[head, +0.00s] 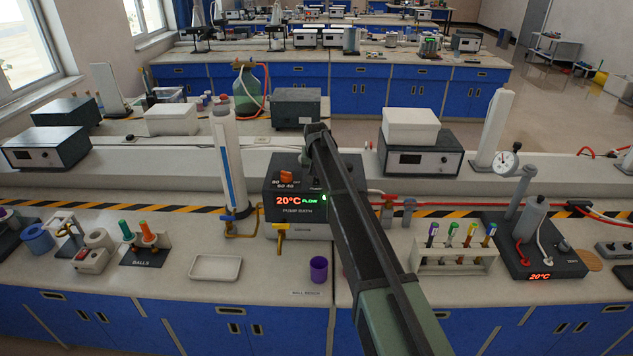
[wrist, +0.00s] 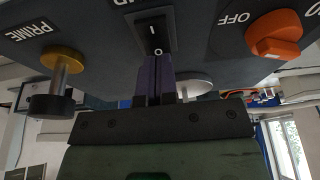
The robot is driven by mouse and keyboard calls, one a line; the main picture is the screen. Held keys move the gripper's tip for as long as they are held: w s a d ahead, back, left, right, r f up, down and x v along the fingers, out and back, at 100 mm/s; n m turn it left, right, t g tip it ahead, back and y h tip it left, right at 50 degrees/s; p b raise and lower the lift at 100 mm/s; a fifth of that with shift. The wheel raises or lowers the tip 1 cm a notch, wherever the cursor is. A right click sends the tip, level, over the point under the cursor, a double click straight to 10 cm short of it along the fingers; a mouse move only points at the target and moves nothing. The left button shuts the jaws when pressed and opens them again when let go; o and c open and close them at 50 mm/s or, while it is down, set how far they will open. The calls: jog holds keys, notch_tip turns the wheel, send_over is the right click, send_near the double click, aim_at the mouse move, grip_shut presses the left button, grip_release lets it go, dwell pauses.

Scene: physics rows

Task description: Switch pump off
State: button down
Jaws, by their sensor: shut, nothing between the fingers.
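The pump bath (head: 297,217) is a dark box at mid-bench with a lit display reading 20°C in red and FLOW in green. In the wrist view its black rocker switch (wrist: 152,34), marked I and O, is close ahead. My gripper (wrist: 157,60) is shut and empty, with its purple fingertips at the O end of the switch. I cannot tell whether they touch it or which way the rocker is tilted. In the head view my arm hides the fingers and the switch.
An orange knob (wrist: 273,36) beside an OFF mark is right of the switch in the wrist view.

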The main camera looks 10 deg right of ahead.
jog(key=shift+f, duration=0.25)
jog(key=shift+r, duration=0.1)
notch_tip(320, 180, up, 7)
jog(key=p, duration=0.6)
jog(key=shift+p, duration=0.4)
jog(key=s+f+g+b, duration=0.1)
jog(key=s+f+b, duration=0.2)
jog(key=s, duration=1.2)
jog(key=s+f+n+g+b, duration=0.1)
jog(key=s+f+b, duration=0.2)
jog(key=s, duration=1.3)
jog(key=s+f+n+g+b, duration=0.1)
jog(key=s+f+b, duration=0.2)
jog(key=s, duration=1.3)
jog(key=shift+f+y+b, duration=0.3)
jog(key=shift+f+b, duration=0.1)
jog(key=shift+f, duration=0.35)
jog(key=shift+w+r, duration=0.1)
